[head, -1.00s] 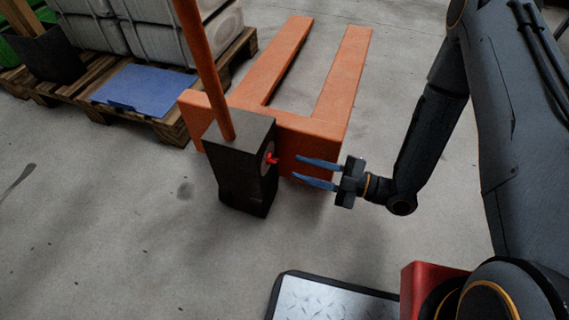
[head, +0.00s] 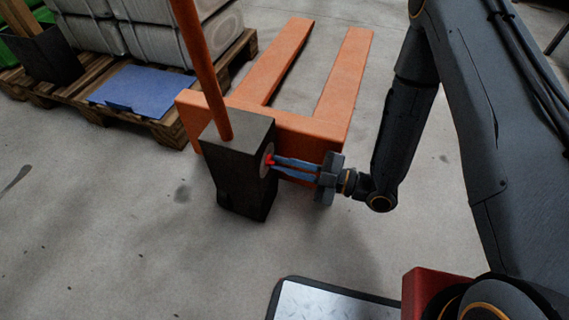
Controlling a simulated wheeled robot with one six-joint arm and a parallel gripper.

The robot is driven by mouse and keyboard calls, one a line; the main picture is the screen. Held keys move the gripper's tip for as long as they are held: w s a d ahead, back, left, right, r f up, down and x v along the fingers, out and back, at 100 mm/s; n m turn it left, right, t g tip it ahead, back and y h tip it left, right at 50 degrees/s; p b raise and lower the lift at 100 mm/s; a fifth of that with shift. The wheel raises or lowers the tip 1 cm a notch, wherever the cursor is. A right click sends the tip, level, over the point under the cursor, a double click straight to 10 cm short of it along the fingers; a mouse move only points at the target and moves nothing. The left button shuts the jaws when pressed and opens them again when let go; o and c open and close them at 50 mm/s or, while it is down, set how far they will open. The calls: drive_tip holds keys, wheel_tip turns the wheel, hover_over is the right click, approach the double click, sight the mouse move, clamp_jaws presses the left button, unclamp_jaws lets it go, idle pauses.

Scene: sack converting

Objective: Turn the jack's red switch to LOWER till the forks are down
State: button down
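The orange pallet jack stands in the middle of the head view, with its two forks (head: 341,78) pointing away. Its dark pump housing (head: 238,170) faces me, and the orange handle (head: 203,70) rises from its top. The red switch (head: 269,160) sits on a round pale plate on the housing's right side. My gripper (head: 275,167) comes from the right with its blue fingers drawn close together at the switch. The fingertips partly cover the switch and appear closed on it. The switch's labels are too small to read. How high the forks are off the floor is hard to tell.
A wooden pallet (head: 172,130) with grey containers (head: 160,35) and a blue flat lid (head: 141,88) stands at the upper left. A dark-edged metal plate (head: 325,302) lies at the bottom. The floor left of the jack is clear.

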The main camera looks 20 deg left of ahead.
drive_tip(key=shift+m+p, duration=0.3)
drive_tip(key=shift+p, duration=0.1)
drive_tip(key=m+p, duration=0.3)
drive_tip(key=p, duration=0.1)
drive_tip(key=shift+s+r+m, duration=0.1)
drive_tip(key=shift+r+m, duration=0.05)
drive_tip(key=shift+m, duration=0.15)
drive_tip(key=m+p, duration=0.3)
drive_tip(key=m, duration=0.1)
drive_tip(key=shift+m, duration=0.3)
drive_tip(key=m+p, duration=0.2)
drive_tip(key=m, duration=0.2)
drive_tip(key=shift+m, duration=0.3)
drive_tip(key=m+p, duration=0.1)
drive_tip(key=m, duration=0.3)
drive_tip(key=shift+m+p, duration=0.3)
drive_tip(key=shift+p, duration=0.05)
drive_tip(key=shift+f, duration=0.2)
drive_tip(key=c, duration=1.9)
unclamp_jaws()
drive_tip(key=shift+o, duration=0.2)
